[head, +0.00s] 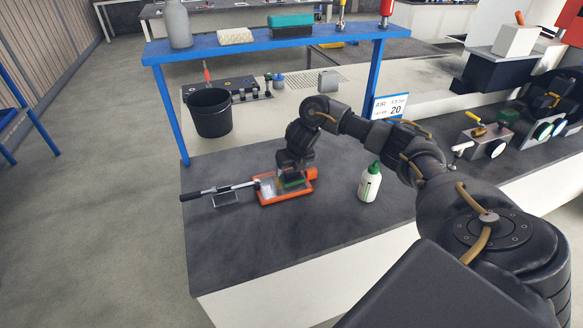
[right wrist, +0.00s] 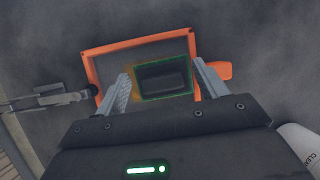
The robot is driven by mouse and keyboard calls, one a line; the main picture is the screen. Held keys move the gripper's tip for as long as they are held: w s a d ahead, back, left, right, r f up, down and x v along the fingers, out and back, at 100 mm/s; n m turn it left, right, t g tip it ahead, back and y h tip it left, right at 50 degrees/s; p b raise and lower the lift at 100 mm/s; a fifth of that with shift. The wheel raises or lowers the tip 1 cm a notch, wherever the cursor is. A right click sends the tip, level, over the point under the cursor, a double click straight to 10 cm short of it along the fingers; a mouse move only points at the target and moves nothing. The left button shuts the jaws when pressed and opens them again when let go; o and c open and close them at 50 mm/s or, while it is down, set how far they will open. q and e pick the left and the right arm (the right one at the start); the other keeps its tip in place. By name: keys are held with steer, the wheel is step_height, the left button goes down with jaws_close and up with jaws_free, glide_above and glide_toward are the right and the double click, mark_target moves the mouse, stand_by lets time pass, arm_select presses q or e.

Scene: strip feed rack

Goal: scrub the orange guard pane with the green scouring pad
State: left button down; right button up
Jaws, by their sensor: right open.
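The orange guard pane (head: 268,198) lies flat on the dark bench top, an orange frame around a pane. In the right wrist view its frame (right wrist: 130,43) fills the upper middle. The green scouring pad (head: 293,184) lies on the right part of the pane; in the right wrist view it shows as a green-edged rectangle (right wrist: 148,97) with a dark block on top. My right gripper (right wrist: 160,85) is over the pad, its two fingers apart on either side of it. It looks open, with gaps to the pad. My left gripper does not show.
A black-handled tool (head: 215,190) rests on a small stand left of the frame. A white bottle (head: 369,183) stands to the right. A black bucket (head: 210,113) is behind, beneath a blue shelf (head: 270,39). The bench front is clear.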

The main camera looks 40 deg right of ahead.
steer(key=c, duration=0.9)
steer(key=shift+c, duration=0.2)
